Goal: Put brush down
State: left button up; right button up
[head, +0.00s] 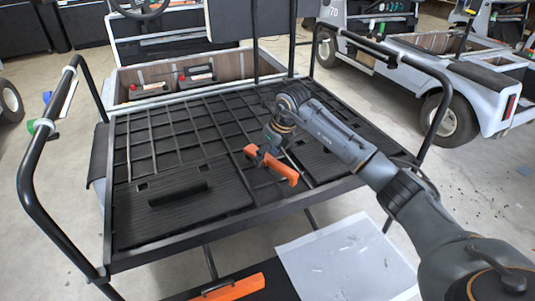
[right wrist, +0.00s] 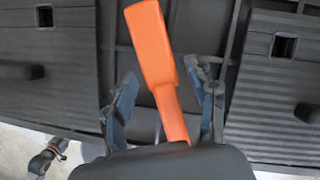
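An orange brush (head: 284,172) lies on or just above the black roof rack of the cart in the head view. In the right wrist view the brush (right wrist: 150,50) has a wide block at the far end and a narrower part running between my fingers. My right gripper (head: 267,150) is over the brush. In the right wrist view its two fingers (right wrist: 166,98) stand apart on either side of the narrow part, with a gap on both sides. The underside of the brush is hidden. My left gripper does not show in the head view.
The roof rack (head: 150,247) has a dark bar-like handle (head: 178,193) on its left panel. Black rails (head: 36,180) rise at both sides. Below the front edge are another orange piece (head: 232,288) and a white sheet (head: 345,262). Another cart (head: 440,65) stands at back right.

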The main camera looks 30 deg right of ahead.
aim_at(278, 163)
jog(key=shift+r, duration=0.15)
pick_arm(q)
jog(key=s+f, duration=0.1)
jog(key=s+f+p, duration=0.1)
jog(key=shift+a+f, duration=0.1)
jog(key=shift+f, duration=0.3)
pick_arm(e)
jog(key=v, duration=1.2)
jog(key=shift+w, duration=0.1)
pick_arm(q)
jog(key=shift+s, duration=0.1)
